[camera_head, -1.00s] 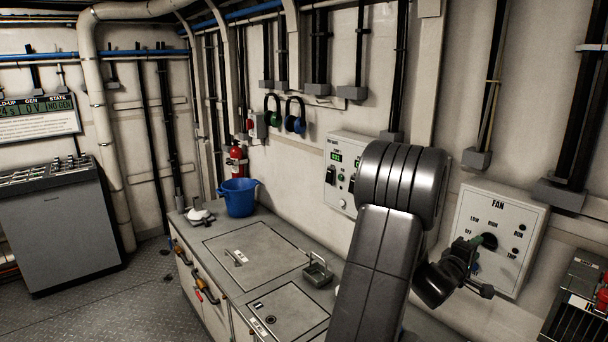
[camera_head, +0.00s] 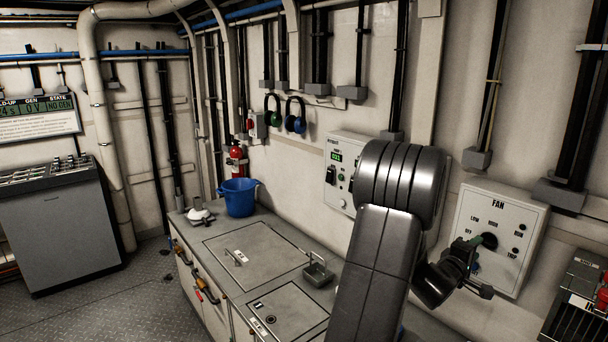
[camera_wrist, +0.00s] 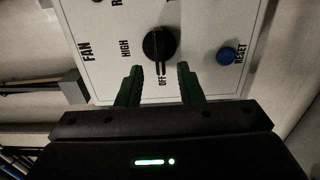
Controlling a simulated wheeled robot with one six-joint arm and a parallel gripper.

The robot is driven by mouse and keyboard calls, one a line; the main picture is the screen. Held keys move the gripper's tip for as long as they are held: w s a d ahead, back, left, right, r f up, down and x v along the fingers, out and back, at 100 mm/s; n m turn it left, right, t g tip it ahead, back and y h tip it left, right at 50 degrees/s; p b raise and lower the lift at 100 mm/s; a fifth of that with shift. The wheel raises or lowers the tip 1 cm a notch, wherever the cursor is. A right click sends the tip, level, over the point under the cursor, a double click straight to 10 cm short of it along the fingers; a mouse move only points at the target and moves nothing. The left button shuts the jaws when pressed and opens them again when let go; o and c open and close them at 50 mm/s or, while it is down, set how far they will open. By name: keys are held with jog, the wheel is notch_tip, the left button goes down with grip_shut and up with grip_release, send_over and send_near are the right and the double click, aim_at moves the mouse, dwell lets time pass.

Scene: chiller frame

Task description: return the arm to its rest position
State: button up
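My gripper (camera_wrist: 160,69) shows in the wrist view with two green fingers spread apart and nothing held between them. The black rotary knob (camera_wrist: 159,43) of the white FAN panel (camera_wrist: 105,60) lies just beyond the fingertips. The knob's handle points toward the OFF label. In the head view my gripper (camera_head: 468,254) is at the front of the FAN panel (camera_head: 520,215), close to the knob (camera_head: 488,241). Whether any finger touches the knob cannot be told. My dark arm is raised and bent in front of the counter.
A grey counter (camera_head: 228,253) with hatches runs below the wall, bearing a blue bucket (camera_head: 239,198). Another control panel (camera_head: 341,190) is partly behind my arm. A blue RESET button (camera_wrist: 226,56) is beside the knob. A red-and-black unit (camera_head: 578,305) stands lower right. Open floor shows at left.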

jog(key=w+d+m, duration=0.1)
jog(key=m, duration=0.1)
jog(key=d+m, duration=0.1)
jog(key=m, duration=0.1)
jog(key=w+d+m+b, duration=0.1)
jog(key=m, duration=0.2)
jog(key=shift+w+d+r, duration=0.2)
jog(key=shift+w+d, duration=0.1)
dwell(0.5)
